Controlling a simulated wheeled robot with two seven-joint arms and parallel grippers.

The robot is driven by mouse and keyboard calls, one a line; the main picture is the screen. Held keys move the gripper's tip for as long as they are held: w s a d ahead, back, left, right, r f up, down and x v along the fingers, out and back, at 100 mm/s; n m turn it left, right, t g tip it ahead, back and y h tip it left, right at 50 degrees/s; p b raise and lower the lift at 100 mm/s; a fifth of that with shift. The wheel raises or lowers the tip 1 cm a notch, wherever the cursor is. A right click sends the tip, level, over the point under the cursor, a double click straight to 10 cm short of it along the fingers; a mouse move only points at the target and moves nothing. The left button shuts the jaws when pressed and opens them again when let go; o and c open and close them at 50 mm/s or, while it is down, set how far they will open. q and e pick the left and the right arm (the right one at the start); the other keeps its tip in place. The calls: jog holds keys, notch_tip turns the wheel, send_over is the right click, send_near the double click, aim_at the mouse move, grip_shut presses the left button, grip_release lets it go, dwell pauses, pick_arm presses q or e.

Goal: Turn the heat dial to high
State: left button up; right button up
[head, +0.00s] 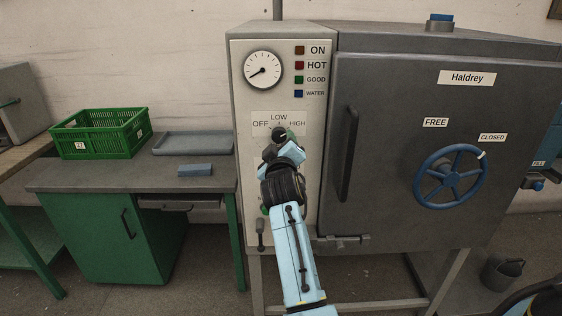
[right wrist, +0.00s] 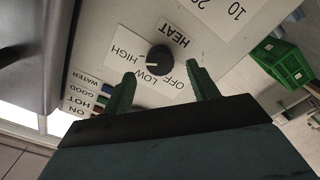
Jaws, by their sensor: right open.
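The heat dial (right wrist: 159,58) is a round black knob on the pale control panel (head: 307,185), with OFF, LOW and HIGH printed around it. In the right wrist view, a small light mark shows on its LOW and HIGH side. I cannot tell exactly which word it points at. My right gripper (right wrist: 162,72) is open in front of the panel, its two green fingers on either side of the dial and no clear contact. In the head view the right gripper (head: 279,143) largely covers the dial.
A round gauge (head: 263,70) and several coloured indicators are above the dial. To the right is the grey door with a long handle (head: 348,155) and blue handwheel (head: 450,175). At left, a bench (head: 120,177) holds a green crate (head: 98,134), grey tray (head: 193,145) and blue block (head: 195,170).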

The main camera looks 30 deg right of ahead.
jog(key=v, duration=0.9)
